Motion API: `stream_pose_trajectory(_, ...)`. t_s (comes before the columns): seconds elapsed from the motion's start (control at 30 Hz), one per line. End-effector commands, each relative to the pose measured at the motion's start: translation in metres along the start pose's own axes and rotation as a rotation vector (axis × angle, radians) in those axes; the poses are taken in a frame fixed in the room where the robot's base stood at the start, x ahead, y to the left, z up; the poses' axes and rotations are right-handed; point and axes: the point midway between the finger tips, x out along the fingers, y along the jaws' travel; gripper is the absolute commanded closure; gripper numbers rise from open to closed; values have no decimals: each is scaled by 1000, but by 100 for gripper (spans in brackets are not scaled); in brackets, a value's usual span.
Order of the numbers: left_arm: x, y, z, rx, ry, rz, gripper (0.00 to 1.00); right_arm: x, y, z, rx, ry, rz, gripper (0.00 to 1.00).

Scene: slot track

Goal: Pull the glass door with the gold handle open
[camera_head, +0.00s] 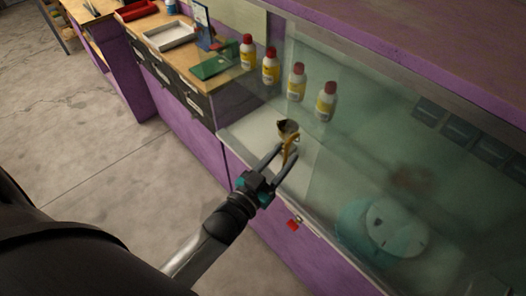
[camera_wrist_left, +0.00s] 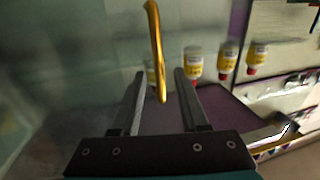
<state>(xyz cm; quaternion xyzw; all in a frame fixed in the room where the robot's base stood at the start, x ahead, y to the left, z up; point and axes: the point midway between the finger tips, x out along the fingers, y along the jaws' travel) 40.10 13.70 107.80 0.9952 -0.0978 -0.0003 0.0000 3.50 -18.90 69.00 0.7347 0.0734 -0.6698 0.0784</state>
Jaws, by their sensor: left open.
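The glass door (camera_head: 345,165) forms the front of a purple display case. Its gold handle (camera_head: 291,148) stands out from the glass near the left part of the case. My left gripper (camera_head: 283,152) is open, with its fingers reaching up to the handle. In the left wrist view the handle (camera_wrist_left: 157,50) hangs down with its lower end between the two fingertips (camera_wrist_left: 160,75). I cannot tell whether either finger touches it. My right gripper is not in view.
Several white bottles with red caps (camera_head: 297,82) stand behind the glass. A round teal object (camera_head: 380,228) lies inside at the lower right. A wooden counter (camera_head: 180,48) with trays stands at the upper left. Bare concrete floor (camera_head: 90,140) is free at left.

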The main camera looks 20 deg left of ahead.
Motion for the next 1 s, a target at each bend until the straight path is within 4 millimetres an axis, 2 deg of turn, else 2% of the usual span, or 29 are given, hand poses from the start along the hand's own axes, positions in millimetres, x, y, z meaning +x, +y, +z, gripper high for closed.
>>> stream_pose_trajectory(0.7,-116,0,2,0,-4,0,56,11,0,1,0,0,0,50)
stream_pose_trajectory(1.0,-144,0,0,0,-1,1,56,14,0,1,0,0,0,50)
